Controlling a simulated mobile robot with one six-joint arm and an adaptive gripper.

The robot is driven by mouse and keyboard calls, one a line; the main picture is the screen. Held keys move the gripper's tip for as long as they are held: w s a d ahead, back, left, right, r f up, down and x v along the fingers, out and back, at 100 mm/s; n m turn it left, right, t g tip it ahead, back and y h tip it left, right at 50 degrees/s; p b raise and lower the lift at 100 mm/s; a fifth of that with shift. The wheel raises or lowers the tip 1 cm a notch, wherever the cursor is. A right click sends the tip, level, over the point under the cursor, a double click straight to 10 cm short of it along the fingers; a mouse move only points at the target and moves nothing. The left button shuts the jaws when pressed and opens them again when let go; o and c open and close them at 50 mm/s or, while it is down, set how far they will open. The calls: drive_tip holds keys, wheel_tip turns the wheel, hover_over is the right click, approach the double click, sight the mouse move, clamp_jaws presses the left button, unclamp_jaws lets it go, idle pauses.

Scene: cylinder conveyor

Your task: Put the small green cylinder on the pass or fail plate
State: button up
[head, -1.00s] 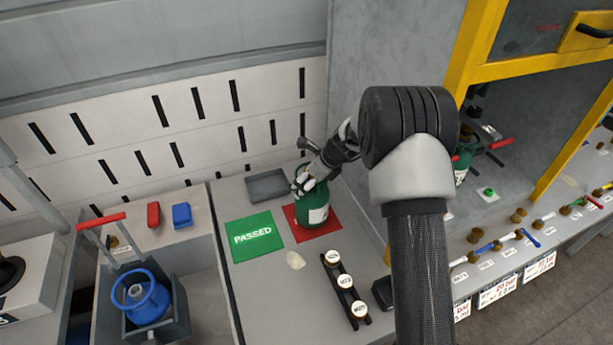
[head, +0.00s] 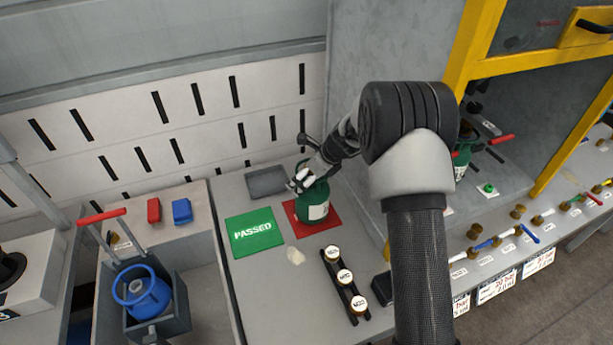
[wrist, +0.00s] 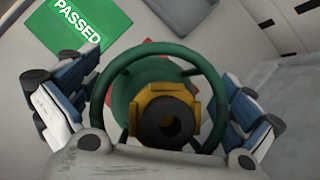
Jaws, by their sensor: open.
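The small green cylinder (head: 313,205) stands upright on the red plate (head: 332,224) in the head view. In the wrist view its round green collar (wrist: 218,82) and yellow valve (wrist: 165,112) fill the middle. My gripper (head: 300,182) is at the top of the cylinder. In the wrist view my gripper (wrist: 160,100) is open, with one finger on each side of the collar; I cannot tell whether they touch it. The green plate marked PASSED (head: 256,233) lies to the left of the red one. The red plate's lettering is hidden.
A grey tray (head: 266,182) lies behind the plates. A black rack (head: 345,285) with three round-topped pieces is in front. A blue cylinder (head: 146,296) sits in a cart at left. A grey cabinet wall (head: 400,60) with a yellow frame stands at right.

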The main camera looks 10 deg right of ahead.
drive_tip(key=p+v, duration=0.2)
drive_tip(key=v, duration=0.4)
drive_tip(key=p+v, duration=0.2)
drive_tip(key=v, duration=0.4)
drive_tip(key=shift+s+a+r, duration=0.1)
drive_tip(key=shift+a+r, duration=0.05)
drive_tip(key=shift+r, duration=0.1)
drive_tip(key=s+a+r+n+h, duration=0.2)
drive_tip(key=s+a+r+n, duration=0.2)
drive_tip(key=s+r+n, duration=1.15)
drive_tip(key=s+d+r+n+h, duration=0.1)
drive_tip(key=s+n, duration=1)
drive_tip(key=s, duration=1.1)
drive_tip(key=shift+d+r+h, duration=0.2)
drive_tip(key=shift+d+h, duration=0.25)
drive_tip(key=shift+h, duration=0.25)
drive_tip(key=shift+n, duration=0.25)
